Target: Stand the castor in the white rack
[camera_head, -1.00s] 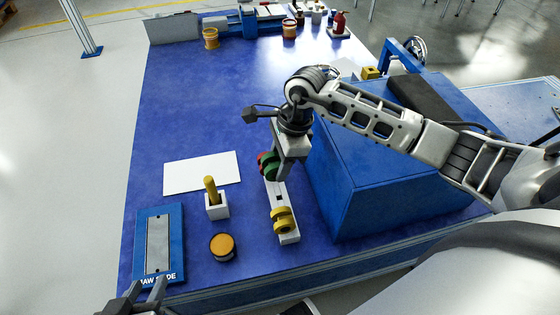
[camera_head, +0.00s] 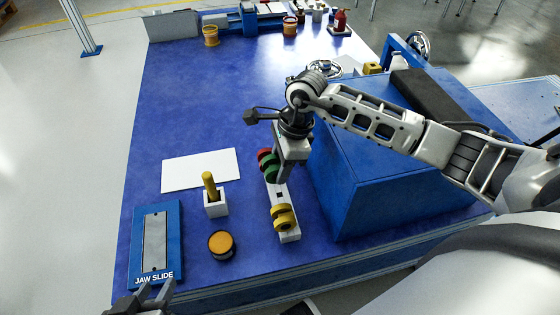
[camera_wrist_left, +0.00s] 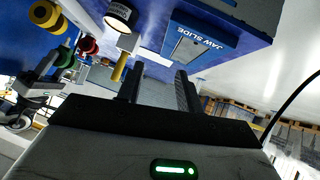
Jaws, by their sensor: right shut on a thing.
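The white rack (camera_head: 290,236) is a narrow bar lying on the blue bench, with a dark slot in its middle. A yellow castor (camera_head: 284,217) stands at its near end; it also shows in the wrist view (camera_wrist_left: 45,14). A red castor (camera_head: 264,155) is at the far end, partly hidden. My right gripper (camera_head: 284,178) points down over the far half of the rack and appears shut on the green castor (camera_head: 271,168). Its fingers hide whether this castor touches the rack. My left gripper (camera_head: 155,290) is open and empty at the near left edge, fingers apart in the wrist view (camera_wrist_left: 160,85).
A large blue box (camera_head: 385,175) stands close right of the rack. Left of it are a white block with a yellow peg (camera_head: 215,207), a round orange-topped tin (camera_head: 221,244), a white sheet (camera_head: 200,170) and the jaw slide tray (camera_head: 134,245). The bench's middle is clear.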

